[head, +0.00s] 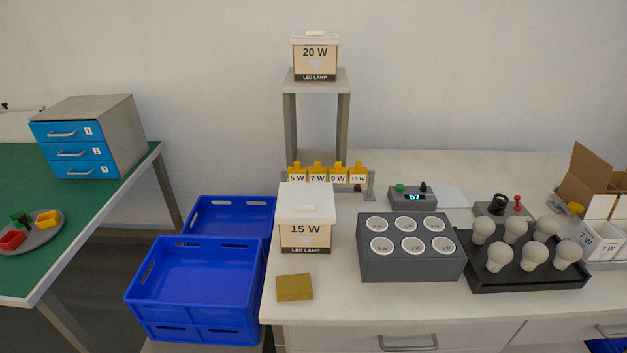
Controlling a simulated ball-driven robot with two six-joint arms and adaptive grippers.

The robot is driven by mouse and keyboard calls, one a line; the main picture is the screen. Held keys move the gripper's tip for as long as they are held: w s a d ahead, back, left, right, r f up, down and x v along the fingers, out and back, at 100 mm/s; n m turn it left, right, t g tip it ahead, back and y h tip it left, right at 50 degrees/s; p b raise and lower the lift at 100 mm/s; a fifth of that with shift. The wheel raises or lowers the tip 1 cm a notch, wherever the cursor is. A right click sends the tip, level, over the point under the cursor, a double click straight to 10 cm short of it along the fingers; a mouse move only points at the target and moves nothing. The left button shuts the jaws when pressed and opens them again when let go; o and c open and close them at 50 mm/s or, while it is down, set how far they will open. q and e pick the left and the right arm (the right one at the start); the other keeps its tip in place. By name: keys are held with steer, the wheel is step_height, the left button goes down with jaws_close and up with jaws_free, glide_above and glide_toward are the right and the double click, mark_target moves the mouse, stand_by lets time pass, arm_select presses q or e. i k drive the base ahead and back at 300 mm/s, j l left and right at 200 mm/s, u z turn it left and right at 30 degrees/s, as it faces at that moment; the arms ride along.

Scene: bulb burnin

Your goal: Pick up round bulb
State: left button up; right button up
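Several round white bulbs stand in two rows on a black tray (525,283) at the right of the white table. In the front row are a left bulb (499,256), a middle bulb (535,254) and a right bulb (567,252). Behind them are another left bulb (483,230), a middle bulb (515,228) and a right bulb (546,228). The bulbs sit upright or slightly tilted, with their bases partly hidden. Neither of my grippers is in view.
A grey socket block (410,265) with several labelled round sockets stands left of the tray. A 15 W box (305,220) and a brown block (294,287) are further left. Behind are a meter (413,197) and a red-knobbed device (503,207). White 7 W boxes (602,240) flank the right.

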mark_target(567, 252)
steer(key=z, duration=0.4)
steer(key=k+j+z, duration=0.1)
steer(key=z, duration=0.25)
steer(key=k+z, duration=0.1)
steer(key=z, duration=0.65)
steer(key=k, duration=0.05)
